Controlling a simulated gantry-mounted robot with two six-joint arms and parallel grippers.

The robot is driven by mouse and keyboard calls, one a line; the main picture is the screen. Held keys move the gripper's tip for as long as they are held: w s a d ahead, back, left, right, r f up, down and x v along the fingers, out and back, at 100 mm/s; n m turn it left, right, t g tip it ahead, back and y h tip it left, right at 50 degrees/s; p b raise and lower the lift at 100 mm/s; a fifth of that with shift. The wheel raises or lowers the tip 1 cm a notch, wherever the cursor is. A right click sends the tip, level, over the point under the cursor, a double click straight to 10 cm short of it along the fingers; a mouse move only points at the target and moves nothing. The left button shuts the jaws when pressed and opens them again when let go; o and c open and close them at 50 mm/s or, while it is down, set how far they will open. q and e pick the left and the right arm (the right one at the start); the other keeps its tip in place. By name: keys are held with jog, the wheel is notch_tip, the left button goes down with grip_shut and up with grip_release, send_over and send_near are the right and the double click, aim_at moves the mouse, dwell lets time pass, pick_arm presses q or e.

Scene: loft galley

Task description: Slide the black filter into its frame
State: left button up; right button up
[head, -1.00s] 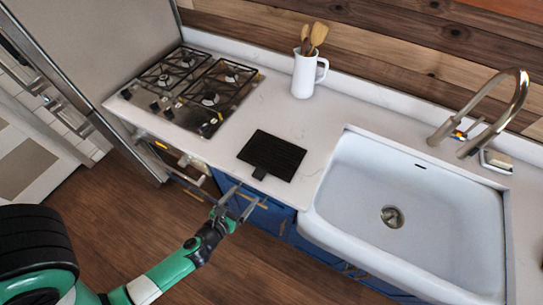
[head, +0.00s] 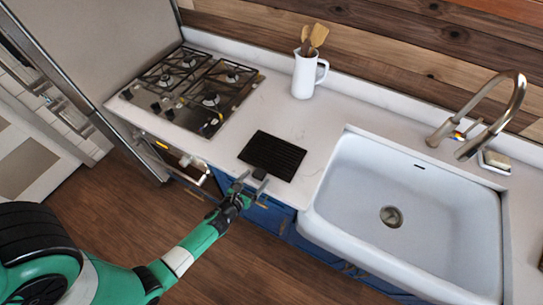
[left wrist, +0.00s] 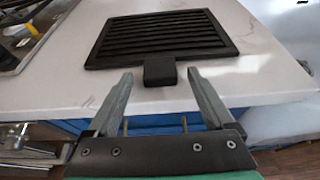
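The black filter (head: 272,154) is a flat, slatted panel lying on the white counter between the stove and the sink. It also shows in the left wrist view (left wrist: 160,38), with its tab (left wrist: 160,71) toward me at the counter's front edge. My left gripper (head: 252,181) is open, its fingers (left wrist: 157,80) at either side of the tab with gaps between. I cannot tell whether the fingers are level with it. No frame for the filter can be made out. My right gripper is not in view.
A gas stove (head: 192,91) stands to the left and a white sink (head: 420,200) with a faucet (head: 490,115) to the right. A white pitcher (head: 306,77) with wooden utensils stands at the back. Blue cabinets (head: 270,215) are below the counter.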

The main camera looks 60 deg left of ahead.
pick_arm(q)
grip_shut()
dwell(0.3)
